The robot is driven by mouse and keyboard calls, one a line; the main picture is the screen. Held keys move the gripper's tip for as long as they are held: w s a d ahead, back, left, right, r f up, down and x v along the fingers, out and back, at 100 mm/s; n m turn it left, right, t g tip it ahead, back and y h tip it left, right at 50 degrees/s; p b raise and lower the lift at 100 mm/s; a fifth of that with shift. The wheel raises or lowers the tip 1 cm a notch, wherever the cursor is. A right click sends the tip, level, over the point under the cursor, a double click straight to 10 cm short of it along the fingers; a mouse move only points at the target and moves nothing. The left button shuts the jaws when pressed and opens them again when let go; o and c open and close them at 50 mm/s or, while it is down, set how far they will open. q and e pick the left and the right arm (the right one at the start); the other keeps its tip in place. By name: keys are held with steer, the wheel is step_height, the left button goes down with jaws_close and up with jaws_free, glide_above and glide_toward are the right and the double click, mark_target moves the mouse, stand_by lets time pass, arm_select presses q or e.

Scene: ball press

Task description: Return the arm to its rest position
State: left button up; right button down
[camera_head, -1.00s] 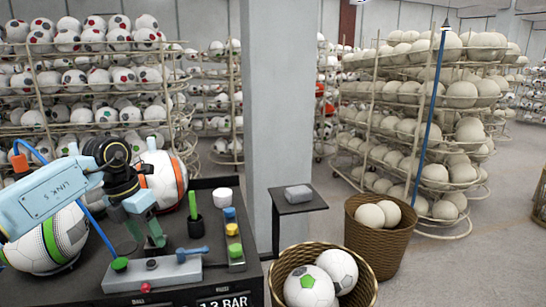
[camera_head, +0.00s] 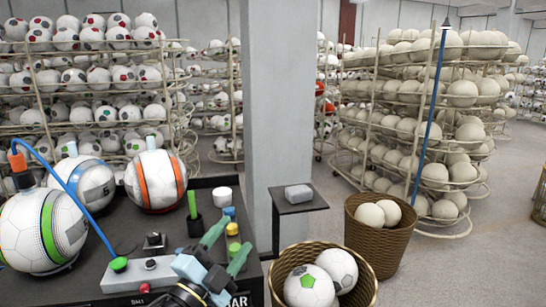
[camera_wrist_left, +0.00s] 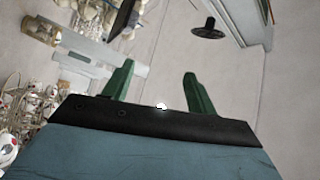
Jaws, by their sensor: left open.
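My left gripper (camera_head: 229,242) is at the bottom of the head view, in front of the right part of the press table. Its two green fingers are spread apart with nothing between them, and point up and to the right. In the left wrist view the open green fingers (camera_wrist_left: 158,75) also hold nothing. The control box (camera_head: 128,274) with a green button lies to the left of the gripper. The gripper hides the right end of this box. My right gripper is not in view.
Balls with green (camera_head: 42,230) and orange stripes (camera_head: 156,180) stand on the dark table (camera_head: 205,184). A wicker basket (camera_head: 282,290) of balls stands right of the gripper, another (camera_head: 380,238) behind it. A small side table (camera_head: 310,205) stands beyond. Ball racks fill the background.

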arm_select(q)
steer(key=s+a+f+n+g+y, duration=0.3)
steer(key=s+a+f+n+y, duration=0.25)
steer(key=f+n, duration=0.2)
steer(key=s+a+f+n+g+y, duration=0.35)
steer(key=a+f+n+y, duration=0.2)
steer(key=f, duration=0.25)
steer(key=s+a+f+n+g, duration=0.15)
steer(key=s+f+g, duration=0.3)
steer(key=s, duration=0.65)
steer(key=s+a+f+n+g, duration=0.15)
steer(key=s+f+g, duration=0.3)
steer(key=s, duration=0.55)
step_height(320, 180, down, 28)
steer(key=s+g+b, duration=0.1)
steer(key=s+b, duration=0.1)
steer(key=b, duration=0.1)
steer(key=s+a+f+g+b, duration=0.1)
steer(key=s+a+f+b, duration=0.1)
steer(key=s+f, duration=1.4)
steer(key=shift+a+f+h, duration=0.3)
steer(key=shift+a+f, duration=0.1)
steer(key=shift+f, duration=0.1)
